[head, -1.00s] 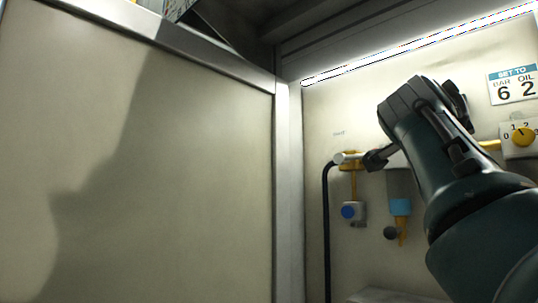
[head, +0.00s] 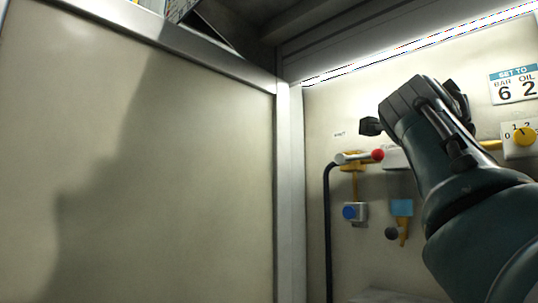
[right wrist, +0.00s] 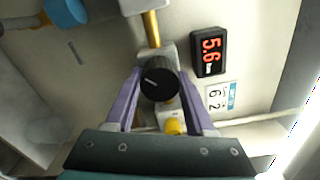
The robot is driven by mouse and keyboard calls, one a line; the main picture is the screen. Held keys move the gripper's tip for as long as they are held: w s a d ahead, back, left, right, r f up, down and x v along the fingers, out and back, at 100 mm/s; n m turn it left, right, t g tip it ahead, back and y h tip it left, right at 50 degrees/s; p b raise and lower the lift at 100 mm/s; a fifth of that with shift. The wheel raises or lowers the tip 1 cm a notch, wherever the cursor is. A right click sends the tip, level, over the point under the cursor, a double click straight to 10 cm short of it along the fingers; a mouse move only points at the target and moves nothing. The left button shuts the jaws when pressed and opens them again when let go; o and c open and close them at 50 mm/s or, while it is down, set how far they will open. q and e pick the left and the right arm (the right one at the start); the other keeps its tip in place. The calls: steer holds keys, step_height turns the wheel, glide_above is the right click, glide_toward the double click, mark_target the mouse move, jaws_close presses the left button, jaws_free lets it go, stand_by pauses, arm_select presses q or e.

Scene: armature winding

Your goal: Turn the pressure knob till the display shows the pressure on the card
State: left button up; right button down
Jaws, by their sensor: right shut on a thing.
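The black pressure knob (right wrist: 160,86) with a pale pointer line sits between the two purple fingers of my right gripper (right wrist: 158,76), which is shut on it. The display (right wrist: 208,52) beside it shows 5.6 in red digits. The card (right wrist: 221,97) below the display reads 6 and 2; in the head view the card (head: 515,85) reads "SET TO", BAR 6, OIL 2. In the head view my right gripper (head: 412,108) and arm hide the knob and the display. My left gripper is not in view.
A yellow dial (head: 523,137) with numbers stands below the card. Left of my arm are a red-tipped lever (head: 377,155), a blue knob (head: 349,212) and a black hose (head: 327,230). A large pale panel (head: 150,160) fills the left side.

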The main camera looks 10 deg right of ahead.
steer(key=shift+f, duration=0.15)
steer(key=shift+c, duration=1.3)
jaws_free()
steer(key=shift+d, duration=0.1)
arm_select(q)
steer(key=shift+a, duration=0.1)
